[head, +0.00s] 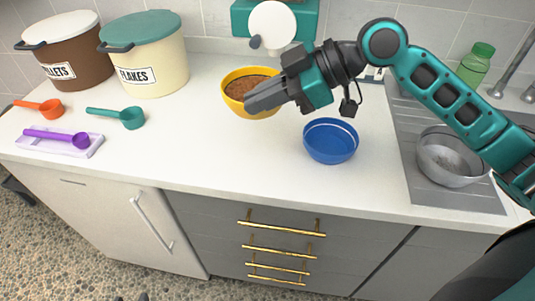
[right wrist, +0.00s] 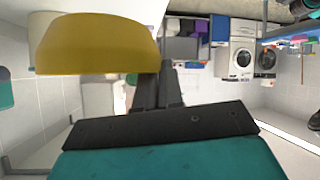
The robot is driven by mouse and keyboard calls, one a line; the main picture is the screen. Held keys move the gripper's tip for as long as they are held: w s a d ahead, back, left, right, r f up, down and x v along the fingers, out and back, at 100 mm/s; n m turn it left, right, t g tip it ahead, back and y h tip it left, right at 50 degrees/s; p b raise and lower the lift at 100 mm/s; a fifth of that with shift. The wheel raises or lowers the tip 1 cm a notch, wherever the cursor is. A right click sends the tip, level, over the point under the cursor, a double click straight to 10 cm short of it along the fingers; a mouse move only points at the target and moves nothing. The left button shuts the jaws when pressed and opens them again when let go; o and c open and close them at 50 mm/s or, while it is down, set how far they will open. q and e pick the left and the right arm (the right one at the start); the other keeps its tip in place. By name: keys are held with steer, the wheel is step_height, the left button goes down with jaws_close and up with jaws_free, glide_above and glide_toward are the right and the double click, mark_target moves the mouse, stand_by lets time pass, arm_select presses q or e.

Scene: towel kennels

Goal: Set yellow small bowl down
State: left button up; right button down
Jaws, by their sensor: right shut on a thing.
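The yellow small bowl (head: 233,104) holds brown food and is upright near the back of the white counter in the head view. My right gripper (head: 256,98) comes in from the right and is shut on the bowl's right side. In the right wrist view the bowl (right wrist: 97,50) fills the upper left beside the dark fingers (right wrist: 156,88). I cannot tell whether its base touches the counter. My left gripper is not in view.
A blue bowl (head: 330,152) stands front right of the yellow bowl. A metal bowl (head: 445,173) sits by the sink area. PELLETS (head: 80,70) and FLAKES (head: 165,78) bins and several scoops are at left. A white and teal dispenser (head: 273,24) stands behind. The front middle counter is clear.

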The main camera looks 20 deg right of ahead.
step_height(320, 180, down, 14)
steer(key=shift+r+b, duration=0.2)
steer(key=shift+b, duration=0.35)
steer(key=shift+f, duration=0.15)
steer(key=c, duration=1.3)
jaws_free()
steer(key=shift+r, duration=0.2)
steer(key=v, duration=1.2)
